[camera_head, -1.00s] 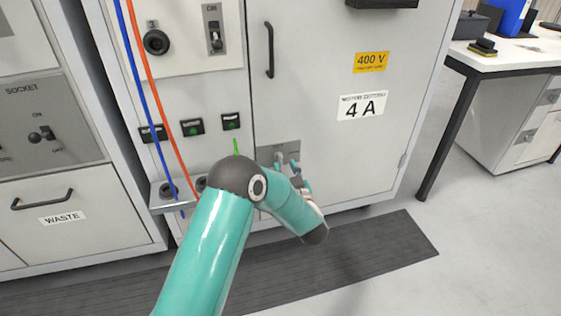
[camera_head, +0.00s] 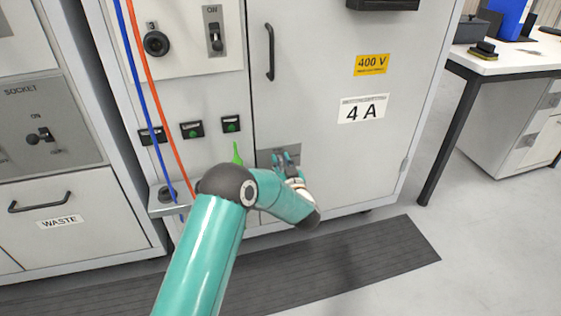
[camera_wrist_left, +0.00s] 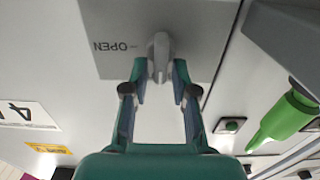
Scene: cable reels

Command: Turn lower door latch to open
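The lower door latch is a pale grey turn handle (camera_wrist_left: 160,52) on a grey plate (camera_wrist_left: 215,35), near the word OPEN, which appears upside down in the left wrist view. In the head view the plate (camera_head: 265,157) is low on the cabinet door (camera_head: 325,60), and my gripper partly covers it. My left gripper (camera_wrist_left: 160,72) is open, with one fingertip on each side of the handle. A small gap shows on each side, and I cannot tell whether either finger touches it. My left gripper is also at the plate in the head view (camera_head: 286,160). My right gripper is out of view.
A green pointed part (camera_wrist_left: 285,122) sticks out beside the gripper; it also shows in the head view (camera_head: 237,154). Blue and orange cables (camera_head: 165,120) hang left of the door. A dark mat (camera_head: 340,262) lies on the floor. A table (camera_head: 500,62) stands at right.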

